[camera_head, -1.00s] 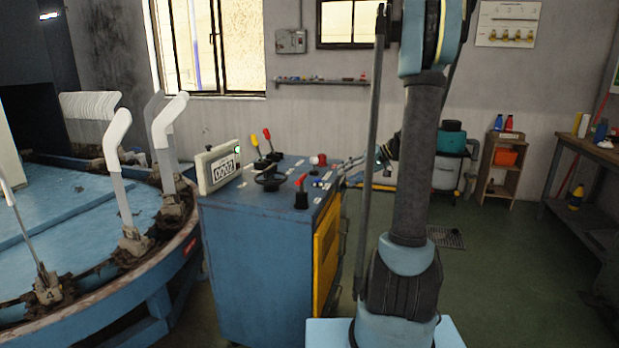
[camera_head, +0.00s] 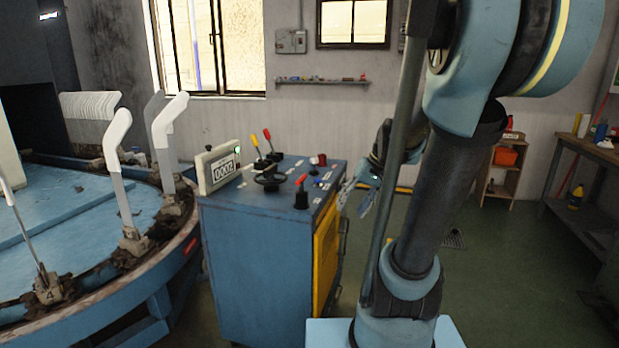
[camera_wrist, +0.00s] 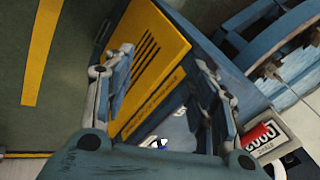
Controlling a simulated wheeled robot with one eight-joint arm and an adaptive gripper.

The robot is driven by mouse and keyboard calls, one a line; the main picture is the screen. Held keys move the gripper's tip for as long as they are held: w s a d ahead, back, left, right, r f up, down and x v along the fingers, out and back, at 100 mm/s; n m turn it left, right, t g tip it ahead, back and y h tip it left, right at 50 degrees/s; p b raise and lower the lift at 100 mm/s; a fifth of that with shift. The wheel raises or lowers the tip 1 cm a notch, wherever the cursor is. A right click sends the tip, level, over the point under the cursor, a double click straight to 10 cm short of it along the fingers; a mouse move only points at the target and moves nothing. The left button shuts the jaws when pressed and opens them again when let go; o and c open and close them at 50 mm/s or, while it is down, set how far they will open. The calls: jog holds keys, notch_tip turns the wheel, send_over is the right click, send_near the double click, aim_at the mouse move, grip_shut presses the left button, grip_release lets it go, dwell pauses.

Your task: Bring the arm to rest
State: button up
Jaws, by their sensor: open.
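My gripper (camera_head: 355,205) is to the right of the blue control console (camera_head: 255,262) in the head view, partly hidden behind my arm. In the wrist view my gripper (camera_wrist: 165,88) has its two fingers wide apart with nothing between them. Beyond the fingers lies the console's yellow vented side panel (camera_wrist: 155,65). The panel also shows in the head view (camera_head: 326,258). My arm is bent and leans to the upper right.
The console carries levers, a handwheel (camera_head: 270,178) and a counter display (camera_head: 218,168). A round blue table (camera_head: 60,235) with upright white sock forms (camera_head: 118,135) stands left. A workbench (camera_head: 590,150) is at the right. Green floor (camera_head: 510,270) lies open between.

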jog(key=s+d+f+h, duration=0.2)
jog(key=s+f, duration=0.2)
jog(key=s, duration=0.3)
jog(key=s+d+f+h, duration=0.2)
jog(key=s+d+f, duration=0.1)
jog(key=s, duration=0.4)
jog(key=shift+s+d+f+m, duration=0.3)
jog(key=shift+d+f, duration=0.05)
jog(key=shift+f, duration=0.1)
